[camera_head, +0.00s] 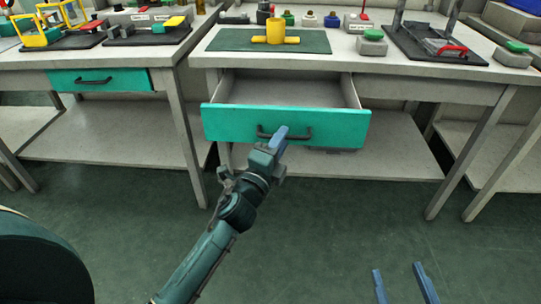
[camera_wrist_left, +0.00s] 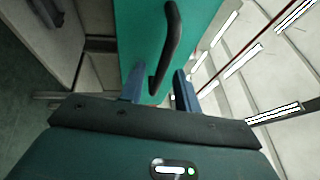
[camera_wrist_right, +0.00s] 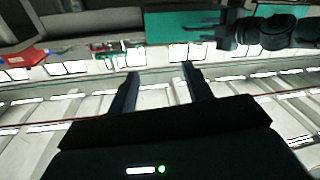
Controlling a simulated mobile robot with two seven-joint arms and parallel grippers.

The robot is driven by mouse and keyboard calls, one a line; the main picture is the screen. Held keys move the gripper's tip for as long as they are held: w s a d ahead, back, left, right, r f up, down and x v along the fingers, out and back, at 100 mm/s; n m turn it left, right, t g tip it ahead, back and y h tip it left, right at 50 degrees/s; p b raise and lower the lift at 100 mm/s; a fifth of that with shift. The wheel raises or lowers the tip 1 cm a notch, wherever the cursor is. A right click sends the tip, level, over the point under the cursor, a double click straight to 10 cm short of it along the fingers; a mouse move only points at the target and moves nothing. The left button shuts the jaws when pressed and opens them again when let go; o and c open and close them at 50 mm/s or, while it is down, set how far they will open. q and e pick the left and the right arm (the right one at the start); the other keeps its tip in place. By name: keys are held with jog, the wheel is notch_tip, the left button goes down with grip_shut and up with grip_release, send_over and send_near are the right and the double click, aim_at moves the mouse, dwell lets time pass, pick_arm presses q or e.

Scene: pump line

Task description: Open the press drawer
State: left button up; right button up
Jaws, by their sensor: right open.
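A teal drawer (camera_head: 225,124) under the middle bench stands pulled out, and its empty-looking grey inside shows from above. Its dark bar handle (camera_head: 300,135) is on the front face; the drawer front (camera_wrist_left: 146,30) and handle (camera_wrist_left: 172,40) also show in the left wrist view. My left gripper (camera_head: 279,138) is at the handle. In the left wrist view its two fingers are apart, with the handle's end between them and gaps visible. My right gripper (camera_head: 401,275) is open and empty, low over the floor at the bottom right; its spread fingers show in the right wrist view (camera_wrist_right: 160,78).
A second teal drawer (camera_head: 68,80) under the left bench is shut. On the middle bench are a green mat (camera_head: 225,40) with a yellow part (camera_head: 276,36), and a dark fixture (camera_head: 410,45) with a red handle. Bench legs flank the open drawer. The floor in front is clear.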

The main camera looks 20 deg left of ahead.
pick_arm(q)
jog(key=b+v, duration=0.2)
jog(key=v, duration=1)
jog(key=shift+s, duration=0.4)
pick_arm(e)
jog(key=shift+s+a+n+t+y, duration=0.2)
jog(key=shift+a+n+t+y, duration=0.15)
jog(key=shift+y, duration=0.25)
jog(key=shift+r, duration=0.2)
